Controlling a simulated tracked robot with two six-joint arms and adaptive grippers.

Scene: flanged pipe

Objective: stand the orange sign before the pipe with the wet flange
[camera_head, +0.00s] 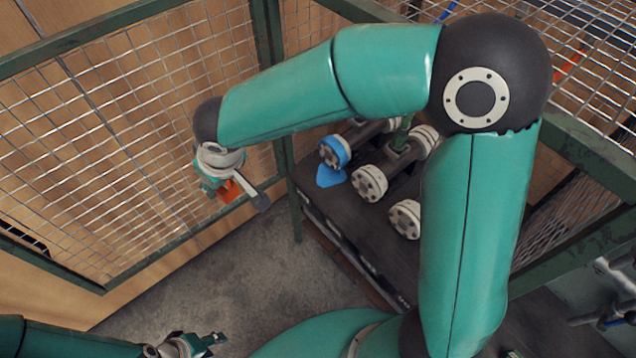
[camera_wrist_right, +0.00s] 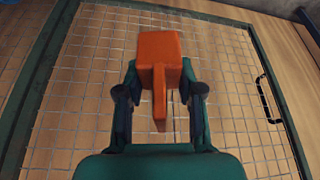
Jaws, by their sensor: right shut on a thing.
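The orange sign (camera_wrist_right: 158,55) is held upright between the fingers of my right gripper (camera_wrist_right: 160,92). In the head view the sign (camera_head: 229,191) shows partly behind my right gripper (camera_head: 235,190), in front of the mesh and left of the bench. Three pipes with pale flanges lie on the dark bench. The farthest flange (camera_head: 335,151) has a blue rim, and a blue patch (camera_head: 330,176) lies before it. The middle flange (camera_head: 370,183) and near flange (camera_head: 405,219) look dry. My left gripper (camera_head: 213,343) is low at the left, away from the bench; its jaw opening is unclear.
A green-framed wire mesh fence (camera_head: 130,150) stands behind and left of my right gripper. A green bench post (camera_head: 295,210) rises at the bench's left corner. My right arm hides part of the bench and pipes. Grey floor (camera_head: 240,270) is clear below.

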